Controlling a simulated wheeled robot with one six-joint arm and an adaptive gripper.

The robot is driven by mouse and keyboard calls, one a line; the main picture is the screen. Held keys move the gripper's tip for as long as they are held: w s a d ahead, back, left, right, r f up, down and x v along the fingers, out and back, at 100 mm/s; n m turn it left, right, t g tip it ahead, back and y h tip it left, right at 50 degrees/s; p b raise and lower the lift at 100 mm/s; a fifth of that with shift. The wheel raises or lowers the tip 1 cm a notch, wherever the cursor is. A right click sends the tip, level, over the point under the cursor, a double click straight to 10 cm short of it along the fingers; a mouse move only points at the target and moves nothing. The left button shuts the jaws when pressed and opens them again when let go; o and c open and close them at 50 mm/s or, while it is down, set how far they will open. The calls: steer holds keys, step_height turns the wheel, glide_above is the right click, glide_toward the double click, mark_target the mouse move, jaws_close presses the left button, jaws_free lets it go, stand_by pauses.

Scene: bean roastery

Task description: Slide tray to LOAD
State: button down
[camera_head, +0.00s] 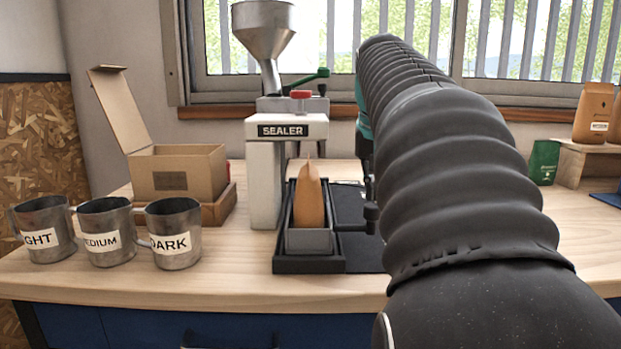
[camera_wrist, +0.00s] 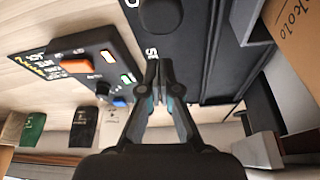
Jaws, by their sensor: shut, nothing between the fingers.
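The grey tray (camera_head: 309,240) sits in a black track (camera_head: 310,264) at the front of the SEALER machine (camera_head: 287,131). A brown bag (camera_head: 308,203) stands upright in the tray. In the wrist view the bag (camera_wrist: 297,45) shows at the upper right, with the tray's grey wall (camera_wrist: 252,22) beside it. A dark knob (camera_head: 370,216) sits right of the tray; a round dark knob (camera_wrist: 160,15) also shows in the wrist view. My gripper (camera_wrist: 158,72) is shut and empty over the black plate, near partly hidden white lettering. In the head view my arm hides it.
A control panel (camera_wrist: 90,70) with an orange switch lies left of my gripper in the wrist view. Three labelled metal cups (camera_head: 108,232) and an open cardboard box (camera_head: 178,171) stand left of the sealer. A green bag (camera_head: 543,162) stands at the right. The front table strip is clear.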

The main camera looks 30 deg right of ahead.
steer(key=v, duration=1)
steer(key=shift+w+r+p, duration=0.15)
steer(key=shift+w+p, duration=0.15)
steer(key=shift+w, duration=0.05)
steer(key=shift+s, duration=0.1)
